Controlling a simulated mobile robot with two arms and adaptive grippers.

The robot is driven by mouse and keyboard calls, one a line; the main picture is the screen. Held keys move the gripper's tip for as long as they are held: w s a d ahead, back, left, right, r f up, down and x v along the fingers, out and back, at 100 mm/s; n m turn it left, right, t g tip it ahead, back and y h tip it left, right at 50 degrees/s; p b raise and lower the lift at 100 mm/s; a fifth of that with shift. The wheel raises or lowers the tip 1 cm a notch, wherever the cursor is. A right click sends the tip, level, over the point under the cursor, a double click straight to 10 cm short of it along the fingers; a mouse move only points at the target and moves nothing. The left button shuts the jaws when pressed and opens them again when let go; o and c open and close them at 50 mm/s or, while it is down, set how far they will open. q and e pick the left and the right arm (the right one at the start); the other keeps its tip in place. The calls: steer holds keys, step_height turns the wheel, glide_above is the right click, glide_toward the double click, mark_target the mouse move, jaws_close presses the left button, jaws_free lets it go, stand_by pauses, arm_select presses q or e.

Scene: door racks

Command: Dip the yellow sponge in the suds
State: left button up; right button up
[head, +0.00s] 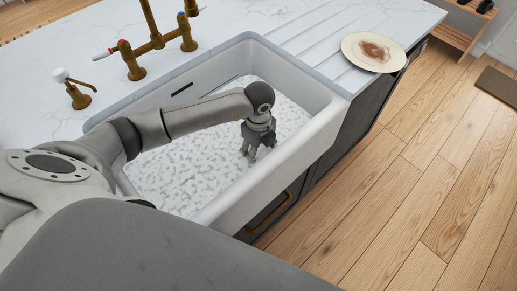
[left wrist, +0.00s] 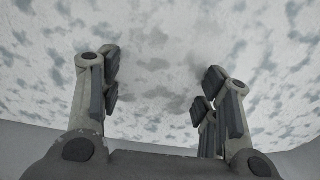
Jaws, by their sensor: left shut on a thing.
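My left gripper (head: 254,152) reaches down inside the white sink, at the right part of the suds (head: 185,168). In the left wrist view the fingers (left wrist: 158,82) stand apart on either side of a gap, with white and grey foam (left wrist: 155,38) filling the view behind them. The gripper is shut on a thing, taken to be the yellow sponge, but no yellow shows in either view. The sponge is hidden, and I cannot tell how deep it sits. My right gripper is not in view.
The sink's wall and rim (head: 325,112) surround my left gripper. A brass faucet (head: 155,43) and a soap dispenser (head: 77,94) stand on the marble counter behind. A soiled plate (head: 354,53) lies on the counter at right.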

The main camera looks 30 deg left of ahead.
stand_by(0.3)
arm_select(q)
step_height(320, 180, up, 26)
steer(key=p, duration=2)
stand_by(1.0)
